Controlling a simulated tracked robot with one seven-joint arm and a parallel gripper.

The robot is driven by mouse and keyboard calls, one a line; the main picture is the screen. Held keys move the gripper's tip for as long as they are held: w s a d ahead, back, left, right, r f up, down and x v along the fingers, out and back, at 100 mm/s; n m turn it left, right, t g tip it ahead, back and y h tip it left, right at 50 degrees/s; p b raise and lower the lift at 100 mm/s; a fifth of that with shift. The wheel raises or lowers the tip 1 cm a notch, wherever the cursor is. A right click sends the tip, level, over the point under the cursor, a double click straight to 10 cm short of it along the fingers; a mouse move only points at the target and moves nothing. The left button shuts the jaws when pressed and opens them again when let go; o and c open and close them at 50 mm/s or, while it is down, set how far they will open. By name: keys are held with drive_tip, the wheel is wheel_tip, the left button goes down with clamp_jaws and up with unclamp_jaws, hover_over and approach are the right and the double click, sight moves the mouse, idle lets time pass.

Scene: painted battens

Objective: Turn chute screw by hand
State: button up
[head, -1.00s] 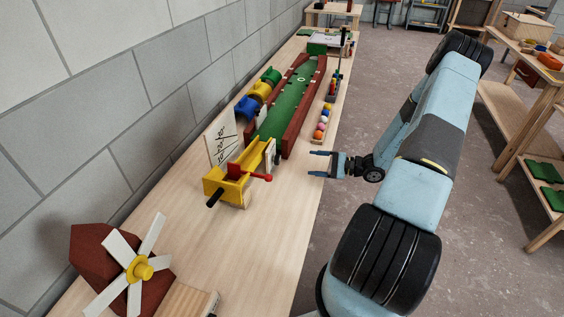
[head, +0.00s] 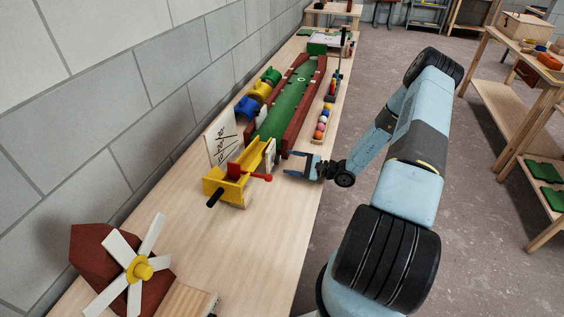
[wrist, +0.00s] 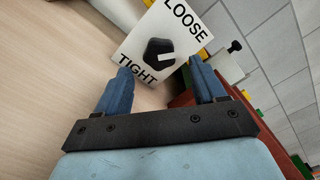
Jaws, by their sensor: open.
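The yellow chute (head: 232,186) with a red lever (head: 262,177) stands on the bench. At its right end is a white plate (head: 270,154). In the wrist view the plate (wrist: 139,46) reads LOOSE at upper right and TIGHT at lower left. The chute screw, a black knob (wrist: 153,48) with a white bar, sits between the words; its bar points right in the picture.
A green mini-golf lane (head: 290,100) with red rails runs behind the chute. A tray of coloured balls (head: 321,127) lies at the bench's right edge. A windmill (head: 135,267) stands in front. A card with writing (head: 222,137) leans near the wall. Bare bench lies front right.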

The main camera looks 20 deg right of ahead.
sight(280, 160)
drive_tip(key=shift+x, duration=1.8)
drive_tip(key=c, duration=1.1)
